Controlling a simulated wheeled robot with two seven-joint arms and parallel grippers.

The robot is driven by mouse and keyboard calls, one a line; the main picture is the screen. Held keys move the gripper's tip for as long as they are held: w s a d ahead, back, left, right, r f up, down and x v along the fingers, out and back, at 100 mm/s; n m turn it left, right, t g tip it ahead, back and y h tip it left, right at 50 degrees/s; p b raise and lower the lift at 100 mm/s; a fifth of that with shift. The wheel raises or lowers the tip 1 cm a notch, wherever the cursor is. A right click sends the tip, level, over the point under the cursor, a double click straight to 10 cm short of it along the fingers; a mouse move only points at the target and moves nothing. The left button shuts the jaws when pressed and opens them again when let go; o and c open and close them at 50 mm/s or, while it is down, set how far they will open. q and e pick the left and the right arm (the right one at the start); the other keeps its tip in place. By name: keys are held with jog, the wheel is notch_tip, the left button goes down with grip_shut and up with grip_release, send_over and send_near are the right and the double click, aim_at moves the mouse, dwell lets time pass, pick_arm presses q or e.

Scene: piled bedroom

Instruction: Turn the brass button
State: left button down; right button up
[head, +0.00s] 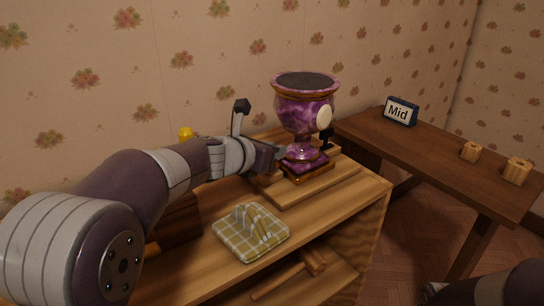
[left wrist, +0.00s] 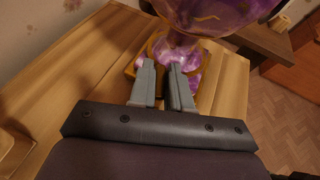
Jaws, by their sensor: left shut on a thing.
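A purple marbled urn with brass-coloured trim (head: 302,112) stands upright on a raised board of the wooden cabinet. It has a cream disc on its side and a square foot. My left gripper (head: 279,154) reaches in from the left and is at the urn's foot. In the left wrist view, the left gripper (left wrist: 164,66) has its fingertips close together beside the urn's purple-and-brass foot (left wrist: 194,82). The fingers largely hide what they hold, which appears to be the brass button. My right gripper is not in view.
A folded checked cloth (head: 250,232) lies on the cabinet top (head: 335,210). A wooden mallet (head: 290,276) lies on the shelf below. A yellow object (head: 185,133) shows behind my arm. The right-hand table (head: 440,152) carries a "Mid" sign (head: 400,111) and wooden blocks (head: 516,171).

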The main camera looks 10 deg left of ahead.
pick_arm(q)
jog(key=n+y, duration=0.1)
jog(key=y, duration=0.1)
jog(key=n+t+y, duration=0.1)
jog(key=n+y, duration=0.1)
jog(key=shift+s+d+n+b, duration=0.1)
jog(key=shift+d+n+b, duration=0.1)
jog(key=shift+n+b, duration=0.1)
jog(key=n+y, duration=0.2)
jog(key=y, duration=0.1)
jog(key=shift+n+p, duration=0.3)
jog(key=shift+n, duration=0.1)
jog(key=n+y+p, duration=0.2)
jog(key=y, duration=0.1)
jog(key=shift+r+n+g+y, duration=0.15)
jog(key=shift+n+g+y, duration=0.15)
jog(key=shift+n+g, duration=0.1)
jog(key=shift+n+g+y+p, duration=0.5)
jog(key=shift+n+y+p, duration=0.2)
jog(key=shift+n+y, duration=0.2)
jog(key=c, duration=1.2)
grip_release()
jog(key=shift+o, duration=0.2)
